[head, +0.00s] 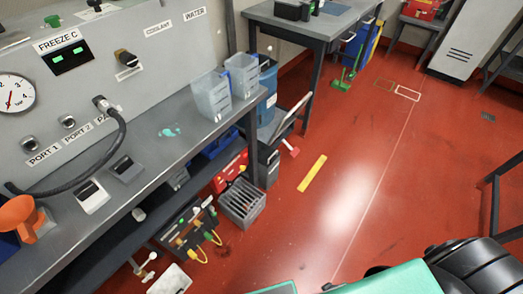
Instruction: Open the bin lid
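No bin is labelled as such. A dark grey box-like bin (268,165) stands on the floor at the right end of the workbench, partly hidden by the bench leg. A pale tilted panel (293,115) rises above it and may be its lid; I cannot tell how the two join. A blue drum-shaped container (268,82) stands just behind; its top is partly hidden by clear tubs. A small red piece (290,148) sits beside the panel. Neither gripper shows; only teal and black parts of my own body appear at the lower right.
The workbench (150,165) runs along the left, holding clear tubs (212,96) and an orange funnel (18,215). A grey slatted crate (241,203) and a tool caddy (190,235) stand by its front. A second table (310,24) is behind. The red floor (340,190) is largely clear.

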